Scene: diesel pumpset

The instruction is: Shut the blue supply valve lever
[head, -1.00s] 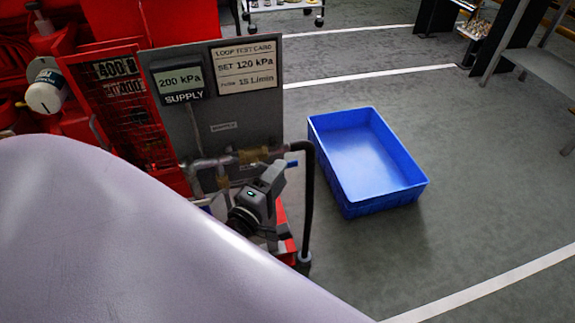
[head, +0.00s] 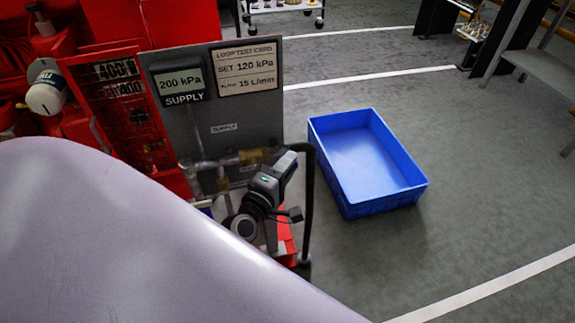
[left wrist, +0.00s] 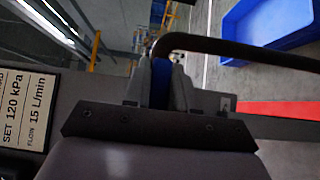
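The blue supply valve lever (left wrist: 159,88) shows in the left wrist view as a blue strip between my left gripper's two fingers (left wrist: 162,72). The fingers lie close against both its sides and appear shut on it. In the head view my left gripper (head: 284,168) is at the right end of the brass-fitted supply pipe (head: 222,163), in front of the panel's lower right corner. There it hides the lever. My right gripper is in neither view.
The grey panel (head: 262,115) carries a 200 kPa supply display (head: 180,83) and a test card (head: 246,68). A dark hose (head: 309,200) bends down close right of the gripper. A blue crate (head: 365,160) stands on the floor, with open floor around it.

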